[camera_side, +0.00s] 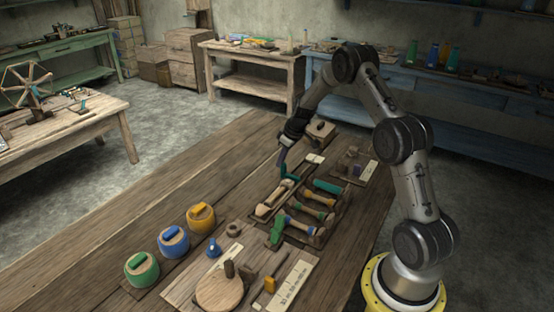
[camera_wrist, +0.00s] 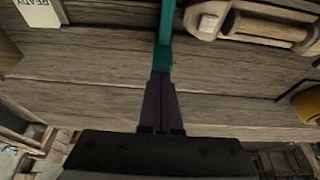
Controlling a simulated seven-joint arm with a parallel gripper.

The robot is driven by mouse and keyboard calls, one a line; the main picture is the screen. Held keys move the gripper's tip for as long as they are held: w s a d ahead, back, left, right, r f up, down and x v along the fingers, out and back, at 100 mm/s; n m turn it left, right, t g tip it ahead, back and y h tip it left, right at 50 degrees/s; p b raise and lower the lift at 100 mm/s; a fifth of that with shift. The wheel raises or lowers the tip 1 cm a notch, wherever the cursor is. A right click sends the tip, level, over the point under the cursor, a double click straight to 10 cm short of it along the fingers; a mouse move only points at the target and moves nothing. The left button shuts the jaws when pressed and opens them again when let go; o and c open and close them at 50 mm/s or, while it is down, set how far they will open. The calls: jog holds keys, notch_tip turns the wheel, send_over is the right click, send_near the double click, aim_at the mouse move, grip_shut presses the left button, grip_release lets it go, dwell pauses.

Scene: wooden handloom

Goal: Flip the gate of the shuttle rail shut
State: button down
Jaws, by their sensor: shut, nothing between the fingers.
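My gripper (camera_side: 282,167) points down over the bench at the far end of a pale wooden shuttle-like piece (camera_side: 268,204) on a dark base. Its dark purple fingers are together, with nothing held between them, also in the wrist view (camera_wrist: 160,82). A teal bar (camera_side: 289,174), which looks like the gate, stands at the fingertips. In the wrist view the teal bar (camera_wrist: 165,35) runs from the fingertips to the top edge. I cannot tell whether the fingers touch it. The pale wooden piece (camera_wrist: 208,20) lies to its right there. The gate's hinge is not clear.
A teal cylinder (camera_side: 328,186) and several coloured spools lie right of the rail. Green (camera_side: 142,270), blue (camera_side: 173,243) and yellow (camera_side: 201,217) topped pots stand at front left. A wooden box (camera_side: 320,131) stands behind my gripper. Bare planks lie to the left.

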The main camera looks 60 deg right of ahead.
jog(key=shift+s+f, duration=0.25)
jog(key=w, duration=0.4)
jog(key=shift+w+r, duration=0.15)
jog(key=shift+w, duration=0.2)
jog(key=v, duration=1)
jog(key=shift+r, duration=0.15)
